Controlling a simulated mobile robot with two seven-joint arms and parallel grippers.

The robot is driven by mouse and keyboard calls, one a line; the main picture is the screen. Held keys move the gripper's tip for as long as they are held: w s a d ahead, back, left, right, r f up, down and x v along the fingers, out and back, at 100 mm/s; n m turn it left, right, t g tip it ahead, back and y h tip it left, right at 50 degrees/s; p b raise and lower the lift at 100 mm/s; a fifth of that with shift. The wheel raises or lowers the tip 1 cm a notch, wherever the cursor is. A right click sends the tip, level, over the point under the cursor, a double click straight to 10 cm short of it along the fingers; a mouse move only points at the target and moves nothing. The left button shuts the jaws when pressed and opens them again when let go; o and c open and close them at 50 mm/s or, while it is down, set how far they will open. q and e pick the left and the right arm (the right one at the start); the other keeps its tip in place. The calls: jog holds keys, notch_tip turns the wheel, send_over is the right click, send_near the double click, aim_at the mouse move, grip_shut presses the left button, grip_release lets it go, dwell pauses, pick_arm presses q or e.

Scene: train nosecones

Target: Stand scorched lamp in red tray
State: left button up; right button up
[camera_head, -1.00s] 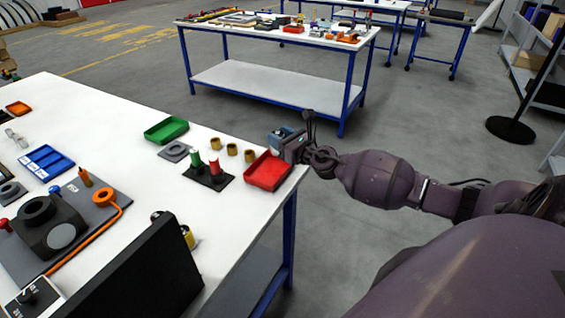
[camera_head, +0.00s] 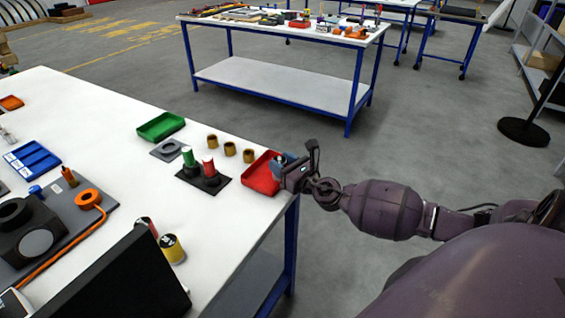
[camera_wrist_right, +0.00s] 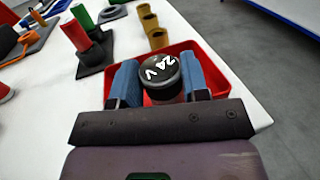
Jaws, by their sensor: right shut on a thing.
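My right gripper (camera_head: 281,162) is at the right edge of the white table, at the red tray (camera_head: 260,178). In the right wrist view its two blue fingers (camera_wrist_right: 160,84) are shut on a lamp (camera_wrist_right: 160,74) with a black cap marked "24 V" in white. The lamp is between the fingers, over the red tray, whose rim also shows in this view (camera_wrist_right: 222,82). Whether its base touches the tray floor is hidden by the cap and fingers. In the head view the gripper hides most of the lamp. My left gripper is not in view.
A dark holder (camera_head: 194,181) with a green and a red lamp stands left of the tray. Several brass-coloured cylinders (camera_head: 230,149) stand behind it. A green tray (camera_head: 160,127) is further left. A black panel (camera_head: 125,280) stands at the near edge.

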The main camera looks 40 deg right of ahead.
jog(key=shift+s+a+r, duration=0.1)
jog(key=shift+r, duration=0.1)
jog(key=shift+f, duration=0.25)
jog(key=o, duration=0.6)
jog(key=shift+c, duration=0.2)
jog(key=o, duration=0.4)
jog(key=shift+r, duration=0.2)
jog(key=s+d+b, duration=0.1)
jog(key=s+d, duration=0.1)
jog(key=s, duration=1)
jog(key=s+a+f+n+g+h, duration=0.1)
jog(key=s+a+f+n+g, duration=0.2)
jog(key=n, duration=1.4)
jog(key=s+a+f+n+g+h, duration=0.1)
jog(key=s+a+f+n+g, duration=0.2)
jog(key=s+a+f+n, duration=0.7)
jog(key=shift+s+f+n+g, duration=0.3)
jog(key=shift+s+f+n, duration=1.1)
jog(key=shift+f+n, duration=2.15)
jog(key=shift+r+n, duration=0.75)
